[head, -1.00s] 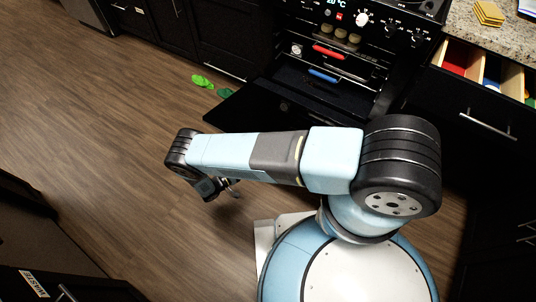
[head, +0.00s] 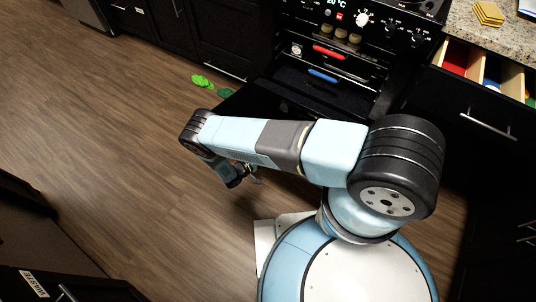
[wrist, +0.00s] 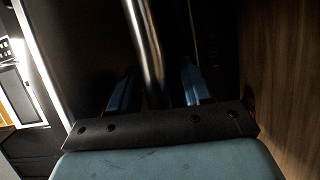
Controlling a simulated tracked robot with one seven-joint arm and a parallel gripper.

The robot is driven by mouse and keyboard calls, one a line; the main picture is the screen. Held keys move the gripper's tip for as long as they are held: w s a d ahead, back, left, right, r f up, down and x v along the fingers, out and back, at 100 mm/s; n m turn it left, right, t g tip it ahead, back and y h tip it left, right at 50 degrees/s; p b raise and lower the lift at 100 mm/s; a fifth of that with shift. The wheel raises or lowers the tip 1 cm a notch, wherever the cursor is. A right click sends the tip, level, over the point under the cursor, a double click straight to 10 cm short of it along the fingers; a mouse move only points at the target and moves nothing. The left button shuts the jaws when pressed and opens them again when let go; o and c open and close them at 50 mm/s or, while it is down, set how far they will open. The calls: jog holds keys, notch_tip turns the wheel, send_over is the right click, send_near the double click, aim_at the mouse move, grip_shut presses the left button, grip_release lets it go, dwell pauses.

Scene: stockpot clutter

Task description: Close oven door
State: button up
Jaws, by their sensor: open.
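The black oven (head: 350,22) stands at the top of the head view, its front open. Its door (head: 250,99) is folded down and out, and my arm hides much of it. My gripper (head: 249,179) is low in front of the door, open, and partly hidden by my arm. In the wrist view, its two blue fingers (wrist: 156,84) point at a dark surface. A shiny metal bar, apparently the door handle (wrist: 147,42), runs between them in the picture. I cannot tell whether the fingers touch it.
Racks with a red strip (head: 328,52) and a blue strip (head: 322,75) show inside the oven. An open drawer (head: 487,122) juts out at the right. Green pieces (head: 204,81) lie on the floor left of the door. The wooden floor (head: 110,140) at left is clear.

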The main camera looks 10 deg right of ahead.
jog(key=shift+c, duration=0.3)
grip_shut()
dwell(0.3)
